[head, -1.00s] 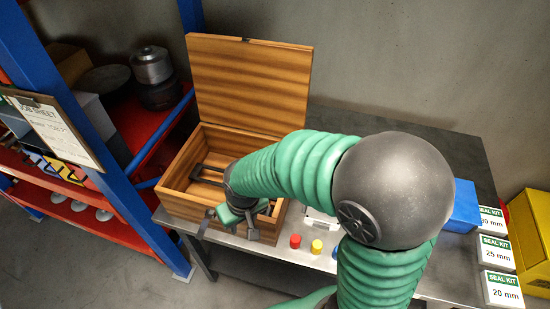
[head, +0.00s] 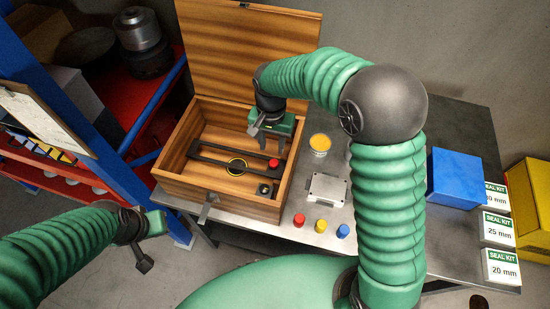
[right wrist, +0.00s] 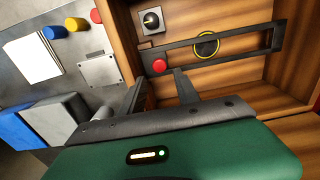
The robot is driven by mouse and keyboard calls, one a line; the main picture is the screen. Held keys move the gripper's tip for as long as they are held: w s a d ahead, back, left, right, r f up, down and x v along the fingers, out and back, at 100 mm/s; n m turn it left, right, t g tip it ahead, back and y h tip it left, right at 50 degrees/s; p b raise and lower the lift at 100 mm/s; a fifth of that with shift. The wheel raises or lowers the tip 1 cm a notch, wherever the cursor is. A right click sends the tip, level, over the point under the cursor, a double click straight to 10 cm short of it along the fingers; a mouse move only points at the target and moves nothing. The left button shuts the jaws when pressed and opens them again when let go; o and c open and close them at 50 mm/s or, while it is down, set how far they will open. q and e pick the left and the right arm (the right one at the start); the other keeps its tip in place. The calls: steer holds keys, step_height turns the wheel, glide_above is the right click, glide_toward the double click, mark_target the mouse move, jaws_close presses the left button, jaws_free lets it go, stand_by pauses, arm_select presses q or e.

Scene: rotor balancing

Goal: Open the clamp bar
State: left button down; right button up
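The clamp bar (head: 210,154) is a long black slotted bar lying across the inside of an open wooden box (head: 215,185). It passes over a yellow-ringed black disc (head: 237,166). A red knob (head: 274,163) sits at its right end; the knob also shows in the right wrist view (right wrist: 159,66). My right gripper (head: 274,147) hangs over the box's right part, just behind the red knob. In the right wrist view its two fingers (right wrist: 157,80) are apart with nothing between them, near the knob. My left gripper (head: 152,243) is outside the box at lower left; its finger opening is unclear.
A black rotary knob (head: 265,189) is in the box's front right corner. The raised lid (head: 240,50) stands behind. Right of the box are a metal plate box (head: 326,189), a yellow-topped can (head: 320,143), small coloured caps (head: 320,225) and a blue box (head: 455,178).

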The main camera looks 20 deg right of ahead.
mark_target(274, 162)
steer(key=f, duration=0.6)
steer(key=d+f+p, duration=0.1)
steer(key=f, duration=0.2)
steer(key=shift+w+f, duration=0.15)
steer(key=shift+w, duration=0.15)
steer(key=shift+s+d+f, duration=0.1)
steer(key=shift+d+f, duration=0.05)
steer(key=shift+f, duration=0.1)
steer(key=shift+a, duration=0.3)
steer(key=shift+c, duration=0.4)
steer(key=shift+a, duration=0.15)
steer(key=shift+c, duration=1)
steer(key=c, duration=0.5)
steer(key=shift+d, duration=0.25)
jaws_close()
steer(key=shift+a+r, duration=0.1)
steer(key=shift+r, duration=0.05)
